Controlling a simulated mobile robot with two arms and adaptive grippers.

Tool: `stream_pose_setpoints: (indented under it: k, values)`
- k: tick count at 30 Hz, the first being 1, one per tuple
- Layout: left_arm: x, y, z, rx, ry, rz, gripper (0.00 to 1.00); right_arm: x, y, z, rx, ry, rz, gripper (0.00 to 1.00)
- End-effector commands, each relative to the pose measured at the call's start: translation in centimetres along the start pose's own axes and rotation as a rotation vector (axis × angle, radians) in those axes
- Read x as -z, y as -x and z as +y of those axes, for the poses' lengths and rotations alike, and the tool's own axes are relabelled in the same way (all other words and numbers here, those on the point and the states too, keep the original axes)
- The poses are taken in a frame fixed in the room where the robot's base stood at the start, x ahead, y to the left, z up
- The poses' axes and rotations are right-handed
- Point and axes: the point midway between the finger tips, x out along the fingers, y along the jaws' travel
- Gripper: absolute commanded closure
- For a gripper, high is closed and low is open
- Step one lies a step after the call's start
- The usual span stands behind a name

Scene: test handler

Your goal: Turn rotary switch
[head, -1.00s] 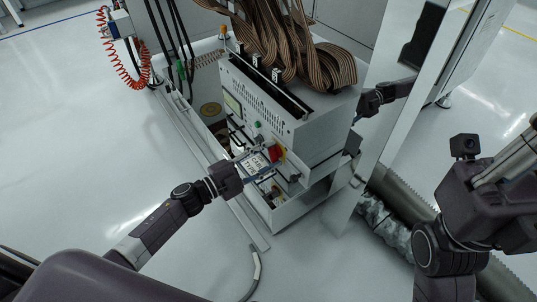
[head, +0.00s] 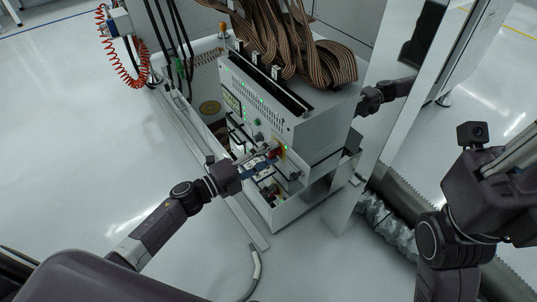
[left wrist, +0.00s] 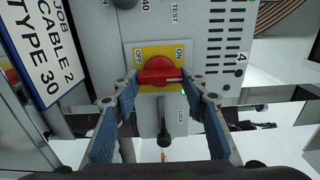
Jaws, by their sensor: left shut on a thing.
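The rotary switch (left wrist: 158,70) is a red knob on a yellow plate marked OFF at upper left and ON at upper right. Its handle lies about horizontal in the left wrist view. My left gripper (left wrist: 160,84) is shut on the handle, one blue-padded finger at each end. In the head view the switch (head: 276,148) is on the front of the white test unit (head: 318,135), partly hidden by my left gripper (head: 271,157). My right arm (head: 468,195) is at the right, away from the unit; its fingers cannot be made out clearly.
A sign (left wrist: 42,45) reading "CABLE 2 TYPE 30" hangs left of the switch. A black key-like lever (left wrist: 164,138) marked LOCK sits below it. Brown ribbon cables (head: 290,50) lie over the unit. A shiny door (head: 375,135) stands to its right. Floor at left is clear.

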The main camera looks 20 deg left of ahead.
Motion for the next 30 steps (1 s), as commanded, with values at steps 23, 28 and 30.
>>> stream_pose_setpoints:
  k: [23, 28, 30]
  values:
    - [0.0, 0.0, 0.1, -0.001, -0.005, 0.001, 0.42, 0.0, 0.1, 0.0, -0.001, 0.000, 0.001, 1.00]
    - [0.0, 0.9, 0.1, -0.002, -0.004, 0.000, 0.42, -0.1, 0.1, 0.1, -0.001, 0.001, 0.000, 1.00]
    - [0.1, 1.8, 0.2, -0.004, -0.004, 0.001, 0.42, -0.1, 0.1, 0.0, -0.001, 0.000, 0.000, 1.00]
